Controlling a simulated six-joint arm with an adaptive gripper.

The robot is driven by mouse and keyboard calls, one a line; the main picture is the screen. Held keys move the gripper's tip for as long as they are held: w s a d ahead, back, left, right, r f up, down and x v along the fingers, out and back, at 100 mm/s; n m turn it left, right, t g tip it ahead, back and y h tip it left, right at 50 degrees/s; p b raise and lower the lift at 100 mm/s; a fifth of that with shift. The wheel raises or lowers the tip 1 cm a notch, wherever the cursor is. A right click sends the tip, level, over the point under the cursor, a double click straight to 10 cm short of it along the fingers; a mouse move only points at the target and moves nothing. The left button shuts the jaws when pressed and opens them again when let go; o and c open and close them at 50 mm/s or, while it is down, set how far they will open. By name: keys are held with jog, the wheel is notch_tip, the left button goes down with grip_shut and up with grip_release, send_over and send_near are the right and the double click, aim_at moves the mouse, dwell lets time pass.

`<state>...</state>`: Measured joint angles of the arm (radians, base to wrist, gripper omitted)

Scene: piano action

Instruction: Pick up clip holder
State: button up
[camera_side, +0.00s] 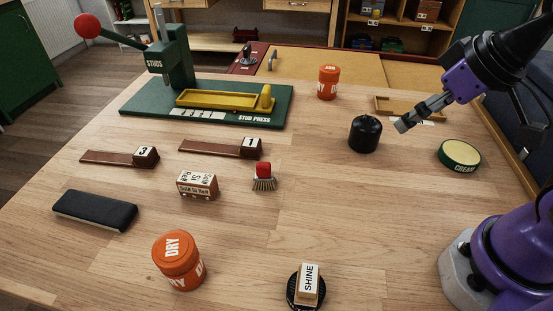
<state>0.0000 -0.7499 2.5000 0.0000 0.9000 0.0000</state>
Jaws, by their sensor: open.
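My gripper (408,121) is open at the upper right, pointing down and left, with nothing seen between its fingers. Nothing in view is clearly marked as a clip holder, so I cannot tell which object it is. A shallow wooden tray (384,104) lies behind my gripper, partly hidden by it. A black domed object (365,134) stands just left of the fingertips; they look apart from it. A small labelled box (198,185) sits at the middle left, with a red-topped bristle brush (264,177) to its right.
A green stud press (225,115) with a yellow tray stands at the back left. Orange tins (178,260) (328,82), a round cream tin (459,155), numbered brown strips (120,158), a black pad (95,211) and a SHINE block (308,284) are spread about. The table's middle right is clear.

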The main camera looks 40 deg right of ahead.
jog(key=g, duration=0.1)
send_near(371, 123)
jog(key=f, duration=0.1)
jog(key=shift+n, duration=0.4)
jog(key=x, duration=0.5)
jog(key=shift+s+d+f, duration=0.1)
jog(key=shift+s+d, duration=0.05)
jog(key=shift+w+x, duration=0.2)
jog(key=shift+x, duration=1.25)
jog(key=shift+w+x, duration=0.2)
jog(key=shift+x, duration=1.3)
jog(key=c, duration=1.1)
